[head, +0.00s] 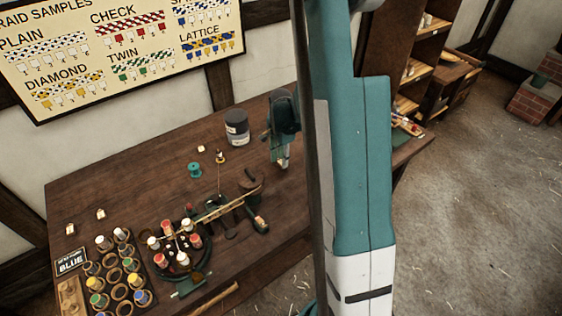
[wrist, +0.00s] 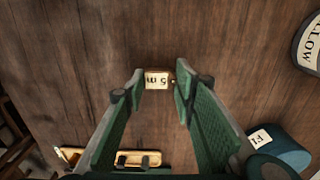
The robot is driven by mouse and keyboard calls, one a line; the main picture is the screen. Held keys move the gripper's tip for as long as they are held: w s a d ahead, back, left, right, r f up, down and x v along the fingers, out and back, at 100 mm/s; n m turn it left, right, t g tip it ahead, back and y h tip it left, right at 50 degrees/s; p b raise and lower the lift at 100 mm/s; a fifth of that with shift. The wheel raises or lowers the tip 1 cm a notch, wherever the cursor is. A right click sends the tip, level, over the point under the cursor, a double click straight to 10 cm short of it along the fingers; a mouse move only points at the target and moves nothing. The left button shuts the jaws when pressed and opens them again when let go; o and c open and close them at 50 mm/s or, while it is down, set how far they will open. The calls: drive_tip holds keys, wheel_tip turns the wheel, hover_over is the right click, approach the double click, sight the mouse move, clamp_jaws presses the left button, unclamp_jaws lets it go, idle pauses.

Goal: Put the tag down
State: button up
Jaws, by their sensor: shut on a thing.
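A small cream tag (wrist: 157,79) marked "5 m" sits between my green fingertips in the wrist view, with a small brass-coloured bit at its right side. My gripper (wrist: 158,84) is shut on this tag. The wooden tabletop (wrist: 100,30) fills the view behind it; I cannot tell whether the tag touches the wood. In the head view my gripper (head: 283,163) points down over the table's back right part, right of a dark jar. The held tag is too small to make out clearly there.
The dark jar (head: 237,128) stands left of my gripper. A braiding stand with bobbins (head: 182,240) and a bobbin rack (head: 118,272) fill the front. Bare wood (head: 140,180) lies at the left.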

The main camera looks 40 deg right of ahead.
drive_tip(key=shift+f, duration=0.5)
drive_tip(key=shift+f, duration=0.15)
drive_tip(key=o, duration=0.7)
drive_tip(key=shift+c, duration=0.2)
wheel_tip(320, 180, up, 12)
drive_tip(key=p, duration=0.1)
idle(0.5)
drive_tip(key=shift+a+r, duration=0.1)
drive_tip(key=shift+r, duration=0.15)
idle(0.3)
